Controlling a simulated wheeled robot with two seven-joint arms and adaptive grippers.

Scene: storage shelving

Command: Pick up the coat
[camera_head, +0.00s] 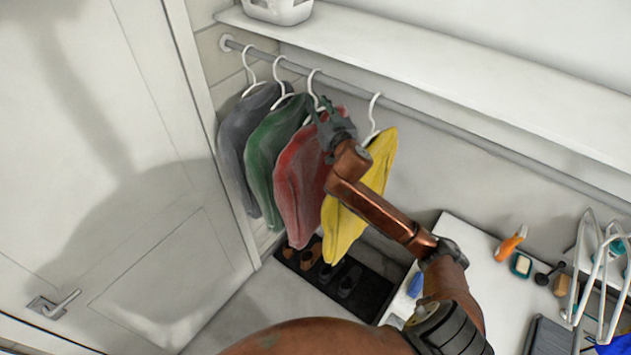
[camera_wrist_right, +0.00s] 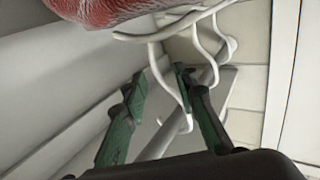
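Several coats hang on white hangers from a grey rod (camera_head: 420,112): a grey coat (camera_head: 232,135), a green coat (camera_head: 265,155), a red coat (camera_head: 297,190) and a yellow coat (camera_head: 345,225). My right gripper (camera_head: 322,118) is at the top of the red coat, by its hanger. In the right wrist view, the gripper's two green fingers (camera_wrist_right: 162,88) are apart, and a white hanger hook (camera_wrist_right: 168,85) shows between them. I cannot tell if they touch it. My left gripper is out of view.
A white shelf (camera_head: 430,70) with a white basket (camera_head: 278,10) runs above the rod. A black shoe tray (camera_head: 372,298) lies below the coats. A white table (camera_head: 480,245) with small items and a wire rack stands at right. A door (camera_head: 110,150) is at left.

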